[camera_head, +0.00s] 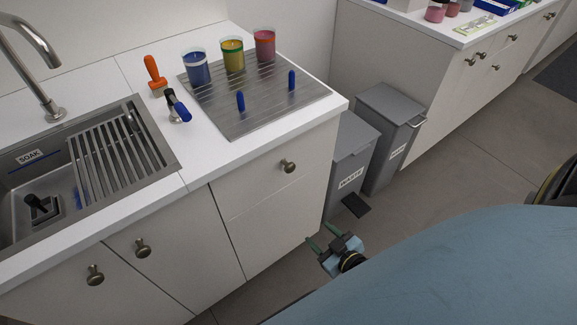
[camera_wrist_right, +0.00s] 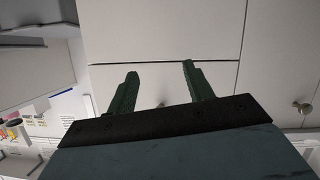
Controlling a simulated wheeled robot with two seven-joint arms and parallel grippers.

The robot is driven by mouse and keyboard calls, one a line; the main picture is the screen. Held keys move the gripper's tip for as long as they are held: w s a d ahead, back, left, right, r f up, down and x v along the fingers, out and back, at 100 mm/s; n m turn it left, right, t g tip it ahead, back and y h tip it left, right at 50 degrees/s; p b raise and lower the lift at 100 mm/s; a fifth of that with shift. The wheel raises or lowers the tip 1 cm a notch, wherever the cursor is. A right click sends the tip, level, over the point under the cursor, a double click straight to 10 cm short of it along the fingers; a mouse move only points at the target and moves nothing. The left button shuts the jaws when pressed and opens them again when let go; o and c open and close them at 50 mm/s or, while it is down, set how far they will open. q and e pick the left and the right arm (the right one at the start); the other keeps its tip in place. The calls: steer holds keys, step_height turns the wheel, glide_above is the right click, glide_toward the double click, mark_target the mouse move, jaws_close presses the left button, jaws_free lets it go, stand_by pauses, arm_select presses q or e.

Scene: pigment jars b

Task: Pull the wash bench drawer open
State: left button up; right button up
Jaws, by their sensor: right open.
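The wash bench (camera_head: 192,178) has a pale drawer front (camera_head: 250,186) at its right end, with a round metal knob (camera_head: 288,166). The drawer looks closed, flush with the bench front. My right gripper (camera_head: 322,235) is open and empty, low in front of the bench and below the knob in the picture. In the right wrist view, its two green fingers (camera_wrist_right: 160,70) point at the bench front, across the drawer's seam. A small part of a knob (camera_wrist_right: 161,104) shows between them, mostly hidden by the gripper body. My left gripper is not in view.
Two grey waste bins (camera_head: 352,165) (camera_head: 390,135) stand right of the bench. Cupboard knobs (camera_head: 142,248) (camera_head: 95,275) stick out further left. Three pigment jars (camera_head: 233,57) stand on the drain board (camera_head: 250,112), beside the sink (camera_head: 65,195). Floor at right is clear.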

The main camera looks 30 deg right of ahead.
mark_target(292, 170)
steer(key=w+d+r+n+t+y, duration=0.1)
steer(key=w+r+t, duration=0.3)
steer(key=r, duration=0.8)
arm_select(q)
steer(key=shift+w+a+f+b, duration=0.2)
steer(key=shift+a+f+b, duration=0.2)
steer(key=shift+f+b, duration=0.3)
arm_select(e)
steer(key=w, duration=0.8)
steer(key=w+a, duration=0.1)
steer(key=w, duration=0.3)
steer(key=shift+w+r, duration=0.15)
steer(key=shift+w, duration=0.15)
steer(key=shift+c, duration=0.3)
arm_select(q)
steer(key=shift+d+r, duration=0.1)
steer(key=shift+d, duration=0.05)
arm_select(e)
steer(key=shift+s, duration=0.1)
jaws_close()
